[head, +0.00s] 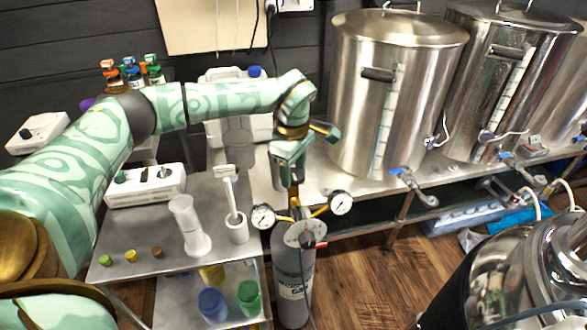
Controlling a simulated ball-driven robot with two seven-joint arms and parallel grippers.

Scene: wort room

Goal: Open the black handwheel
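A grey gas cylinder (292,271) stands on the floor in front of the bench. Its top carries brass regulator fittings with a left gauge (263,217) and a right gauge (341,203). A small dark knob with a bit of red (308,238) shows at the cylinder's top; I cannot clearly tell whether it is the black handwheel. My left gripper (293,190) points down just above and behind the regulator, between the two gauges. Its fingertips are small and partly hidden, so I cannot tell their opening or any contact. My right gripper is out of view.
Large steel kettles (385,95) stand on the bench at right. A shiny vessel (520,265) fills the lower right.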

